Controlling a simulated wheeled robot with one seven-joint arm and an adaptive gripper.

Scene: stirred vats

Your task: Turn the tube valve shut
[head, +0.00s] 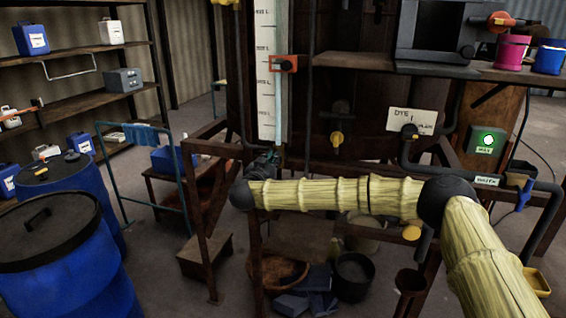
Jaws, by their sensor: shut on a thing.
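The sight tube (281,100) runs down beside a white level scale (265,75) on the dark vat. An orange marker (284,64) sits across the tube. My arm reaches in from the lower right, and my gripper (268,160) is at the tube's lower end. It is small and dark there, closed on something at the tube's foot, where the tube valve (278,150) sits. My gripper and the shadow hide most of the valve, so I cannot tell how its handle is turned.
Blue drums (60,240) stand at left before shelves of containers. A blue rail (130,170) stands left of the vat frame. A dye sign (411,121), pipes and a green lit box (487,141) are at right. Buckets stand below my arm.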

